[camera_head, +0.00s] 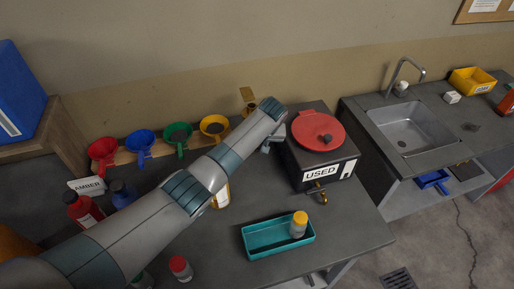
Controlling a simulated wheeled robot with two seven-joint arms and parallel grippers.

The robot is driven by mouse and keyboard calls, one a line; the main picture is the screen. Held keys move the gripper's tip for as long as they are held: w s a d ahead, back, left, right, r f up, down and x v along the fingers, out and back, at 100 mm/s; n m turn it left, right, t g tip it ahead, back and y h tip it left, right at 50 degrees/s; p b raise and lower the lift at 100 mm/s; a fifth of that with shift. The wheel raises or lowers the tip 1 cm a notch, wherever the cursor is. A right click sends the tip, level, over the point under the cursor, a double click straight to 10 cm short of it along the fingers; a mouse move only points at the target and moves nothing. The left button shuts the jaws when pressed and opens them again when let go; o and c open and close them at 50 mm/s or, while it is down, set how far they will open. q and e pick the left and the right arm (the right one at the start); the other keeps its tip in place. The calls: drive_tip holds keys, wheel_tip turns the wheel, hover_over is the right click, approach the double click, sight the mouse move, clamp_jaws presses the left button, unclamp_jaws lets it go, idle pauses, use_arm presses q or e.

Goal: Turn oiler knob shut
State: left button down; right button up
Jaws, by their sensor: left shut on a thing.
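My left gripper (270,146) reaches across the bench from the left and points down, close to the left side of the black box marked USED. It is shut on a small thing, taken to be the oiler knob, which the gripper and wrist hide. A brass-coloured part (248,96) shows behind the wrist, and I cannot tell whether it belongs to the oiler. The knob's angle cannot be seen. My right gripper is not in view.
The USED box (318,172) has a red round lid (318,130) and a brass tap (322,197). Coloured funnels (178,133) line the back. A teal tray (268,243) holds a yellow-capped bottle (299,224). A sink (412,127) is at right. Bottles stand beside my arm.

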use_arm(q)
drive_tip(key=c, duration=1.7)
unclamp_jaws()
drive_tip(key=shift+d, duration=0.1)
drive_tip(key=shift+o, duration=0.2)
drive_tip(key=shift+r, duration=0.1)
drive_tip(key=v, duration=1.7)
drive_tip(key=shift+b, duration=0.45)
drive_tip(key=shift+s+r, duration=0.1)
